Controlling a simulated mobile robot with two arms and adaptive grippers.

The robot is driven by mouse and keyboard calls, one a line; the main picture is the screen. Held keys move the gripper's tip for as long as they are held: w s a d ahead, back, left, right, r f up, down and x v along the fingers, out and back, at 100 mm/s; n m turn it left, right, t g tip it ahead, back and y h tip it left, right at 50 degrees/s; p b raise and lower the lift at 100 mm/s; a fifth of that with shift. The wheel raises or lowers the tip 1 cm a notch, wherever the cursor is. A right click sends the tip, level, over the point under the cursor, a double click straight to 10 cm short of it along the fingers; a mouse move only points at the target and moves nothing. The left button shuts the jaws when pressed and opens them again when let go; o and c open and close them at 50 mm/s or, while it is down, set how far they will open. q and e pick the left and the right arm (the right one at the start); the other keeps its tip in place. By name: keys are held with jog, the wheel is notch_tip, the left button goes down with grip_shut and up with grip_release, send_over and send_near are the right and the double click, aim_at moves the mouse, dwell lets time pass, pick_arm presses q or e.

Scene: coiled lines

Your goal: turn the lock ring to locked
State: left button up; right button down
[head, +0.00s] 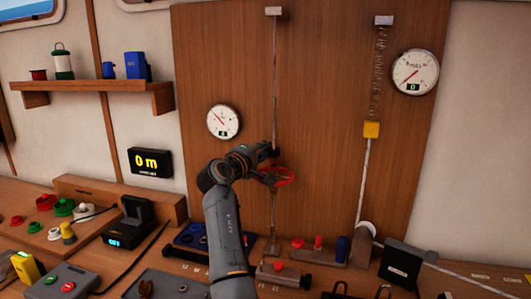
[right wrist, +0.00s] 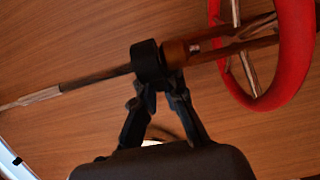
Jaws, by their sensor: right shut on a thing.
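The lock ring appears to be the black collar (right wrist: 147,62) on the rod of a vertical line, beside a red handwheel (right wrist: 299,55). My right gripper (right wrist: 159,82) is shut on this collar in the right wrist view. In the head view, my right gripper (head: 270,155) is at the line, just above the red handwheel (head: 283,177), and hides the collar there. No lock marking is readable. My left gripper is not in view.
The line (head: 274,80) runs down a wooden panel (head: 220,60). A round gauge (head: 223,121) hangs left of it. A spring line with a yellow block (head: 371,129) and a second gauge (head: 415,72) are at right. The bench below holds several fittings and control boxes.

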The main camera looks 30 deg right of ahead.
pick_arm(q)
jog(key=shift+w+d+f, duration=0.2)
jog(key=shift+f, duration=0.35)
pick_arm(e)
jog(key=shift+d+m+g+h, duration=0.3)
jog(key=shift+m+g+h, duration=0.2)
jog(key=shift+m+g, duration=0.65)
jog(key=c, duration=1.4)
grip_release()
jog(key=shift+d, duration=0.1)
jog(key=v, duration=1.2)
jog(key=shift+w, duration=0.1)
